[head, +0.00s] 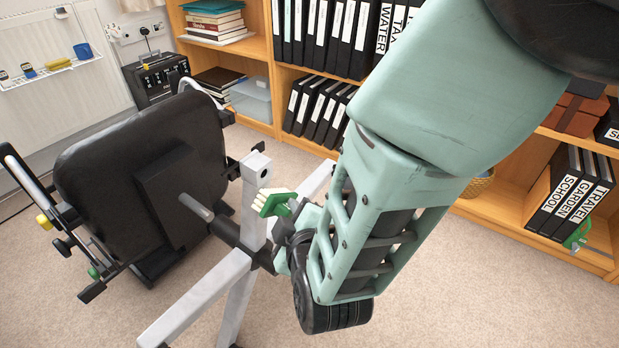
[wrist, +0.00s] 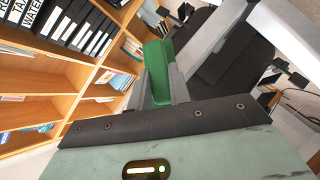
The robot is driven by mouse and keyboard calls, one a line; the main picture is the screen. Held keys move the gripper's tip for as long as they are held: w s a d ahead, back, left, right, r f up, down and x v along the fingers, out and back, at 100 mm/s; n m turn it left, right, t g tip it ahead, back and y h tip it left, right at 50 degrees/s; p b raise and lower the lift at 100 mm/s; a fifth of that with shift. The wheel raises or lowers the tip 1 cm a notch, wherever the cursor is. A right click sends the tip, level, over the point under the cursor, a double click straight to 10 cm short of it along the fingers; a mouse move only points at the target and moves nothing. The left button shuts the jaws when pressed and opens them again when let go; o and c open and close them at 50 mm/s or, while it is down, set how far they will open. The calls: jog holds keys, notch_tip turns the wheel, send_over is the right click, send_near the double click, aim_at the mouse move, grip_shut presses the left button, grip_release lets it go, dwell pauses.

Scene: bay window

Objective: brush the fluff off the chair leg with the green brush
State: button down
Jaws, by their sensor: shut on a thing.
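My gripper (wrist: 160,86) is shut on the green brush (wrist: 157,62), whose handle sits between the two fingers in the wrist view. In the head view the green brush (head: 277,208) shows its cream bristles facing left, close beside an upright grey chair leg (head: 254,208). I cannot tell whether the bristles touch the leg. The chair (head: 145,170) is tipped over, its black seat on edge and its grey legs spread toward me. A grey leg (wrist: 212,38) also passes right of the brush in the wrist view. I cannot make out any fluff; my arm hides part of the legs.
A wooden bookcase (head: 262,50) with black binders stands behind and to the right. A black box (head: 155,78) stands by the wall behind the chair. A wall shelf (head: 50,70) holds small items at the upper left. Carpet (head: 440,300) is clear at the lower right.

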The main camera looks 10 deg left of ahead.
jog(key=shift+w+a+r, duration=0.15)
jog(key=shift+w+a, duration=0.1)
jog(key=shift+a, duration=0.3)
jog(key=shift+a+f+b, duration=0.65)
jog(key=shift+f+b, duration=0.8)
jog(key=shift+f, duration=2.25)
jog(key=r+p, duration=0.5)
jog(key=d+r+p, duration=0.1)
jog(key=r+p, duration=0.1)
jog(key=p, duration=0.1)
jog(key=shift+d+r, duration=0.1)
jog(key=shift+r, duration=0.25)
jog(key=shift+d+f, duration=0.1)
